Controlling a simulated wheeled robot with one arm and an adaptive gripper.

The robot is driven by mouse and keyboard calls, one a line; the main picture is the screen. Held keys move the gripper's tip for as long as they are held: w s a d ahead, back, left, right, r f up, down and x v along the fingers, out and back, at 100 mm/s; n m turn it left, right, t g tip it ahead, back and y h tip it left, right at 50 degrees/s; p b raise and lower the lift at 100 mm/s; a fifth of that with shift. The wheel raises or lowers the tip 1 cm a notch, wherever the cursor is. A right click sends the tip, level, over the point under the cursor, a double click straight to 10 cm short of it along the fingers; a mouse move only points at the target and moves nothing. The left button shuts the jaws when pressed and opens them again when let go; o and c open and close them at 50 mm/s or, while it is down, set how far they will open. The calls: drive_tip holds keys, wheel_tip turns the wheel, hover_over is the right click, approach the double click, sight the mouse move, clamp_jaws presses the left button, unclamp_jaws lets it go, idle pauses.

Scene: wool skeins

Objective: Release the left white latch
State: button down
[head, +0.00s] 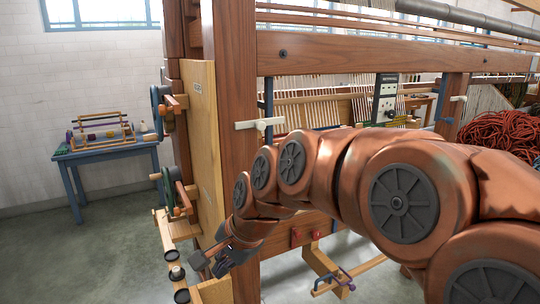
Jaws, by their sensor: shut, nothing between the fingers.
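The left white latch (260,124) is a small pale handle with a round knob, lying about level across the front of the loom's left wooden post (230,60). A second white latch (458,98) sits on the right post. My copper-coloured arm reaches in from the right and bends down to the lower left. My dark gripper (208,264) is shut and empty, beside the lower part of the left post, well below the left latch and apart from it. My wrist and arm hide part of the post below the latch.
A wooden panel with spools and dark wheels (166,190) is left of the post. A blue table (105,152) with a small winding device stands by the wall. Red wool (505,132) lies at the right. The floor at left is clear.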

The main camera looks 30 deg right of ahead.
sight(263, 124)
drive_tip(key=w+d+r+m+t+b, duration=0.2)
drive_tip(key=w+d+r+m+t, duration=0.3)
drive_tip(key=w+d+r+m, duration=0.55)
drive_tip(key=w+d+r+m+t+h+b, duration=0.1)
drive_tip(key=w+d+r+m+t+h, duration=0.1)
drive_tip(key=d+m, duration=0.4)
drive_tip(key=w+d+r+m+t+h+b, duration=0.1)
drive_tip(key=d+r+m, duration=0.3)
drive_tip(key=d, duration=0.6)
drive_tip(key=shift+w+m+t+h, duration=0.4)
drive_tip(key=shift+w+m+t, duration=0.2)
drive_tip(key=shift+w+m, duration=0.5)
drive_tip(key=shift+s, duration=0.1)
drive_tip(key=a+p+x, duration=0.1)
drive_tip(key=x, duration=0.9)
drive_tip(key=r, duration=0.2)
drive_tip(key=d+r+p, duration=0.1)
drive_tip(key=r, duration=0.1)
drive_tip(key=shift+s, duration=0.1)
drive_tip(key=shift+d+r, duration=0.1)
